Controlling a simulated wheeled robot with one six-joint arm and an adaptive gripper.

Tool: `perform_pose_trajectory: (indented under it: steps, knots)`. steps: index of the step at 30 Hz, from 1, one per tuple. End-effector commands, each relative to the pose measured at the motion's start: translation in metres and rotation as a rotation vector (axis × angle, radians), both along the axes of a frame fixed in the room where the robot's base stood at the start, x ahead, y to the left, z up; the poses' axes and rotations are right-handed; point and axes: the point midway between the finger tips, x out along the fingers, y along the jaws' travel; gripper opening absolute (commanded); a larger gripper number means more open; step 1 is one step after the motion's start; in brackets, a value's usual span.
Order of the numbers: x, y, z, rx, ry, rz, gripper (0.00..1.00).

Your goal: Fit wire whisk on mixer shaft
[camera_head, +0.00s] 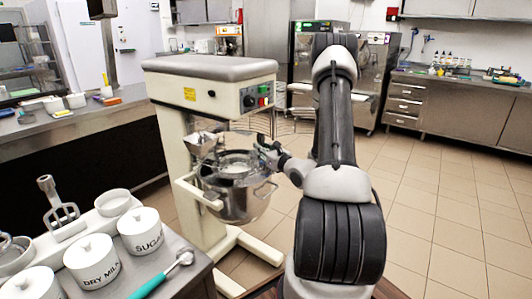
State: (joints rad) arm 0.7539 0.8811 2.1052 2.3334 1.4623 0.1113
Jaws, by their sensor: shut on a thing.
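The cream floor mixer (205,90) stands left of centre, with its grey-topped head above a steel bowl (238,205). My gripper (264,154) is at the bowl's right rim, below the mixer head. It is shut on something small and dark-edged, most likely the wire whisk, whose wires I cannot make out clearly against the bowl. The mixer shaft is hidden or too small to tell under the head, so I cannot tell whether the whisk touches it. My arm comes in from the right foreground.
A metal beater (62,212) stands on the near-left counter beside a white bowl (113,202), canisters marked SUGAR (141,236) and DRY MILK (92,265), and a teal-handled scoop (160,276). A steel chute (198,143) juts by the bowl. The tiled floor at right is clear.

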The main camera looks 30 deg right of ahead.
Motion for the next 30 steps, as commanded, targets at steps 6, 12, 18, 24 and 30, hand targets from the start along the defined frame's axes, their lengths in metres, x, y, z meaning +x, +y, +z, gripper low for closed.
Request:
perform_pose_trajectory:
  steps: [6,12,18,24,30]
  knots:
    - [0.02,0.003,0.0,0.0,-0.001,0.002,0.0]
    - [0.038,0.006,0.0,-0.001,-0.001,0.002,0.0]
    - [0.056,0.009,0.0,0.0,-0.001,0.001,0.0]
    - [0.073,0.012,0.0,0.0,-0.001,0.001,0.0]
    - [0.091,0.014,0.0,0.0,-0.002,0.002,0.0]
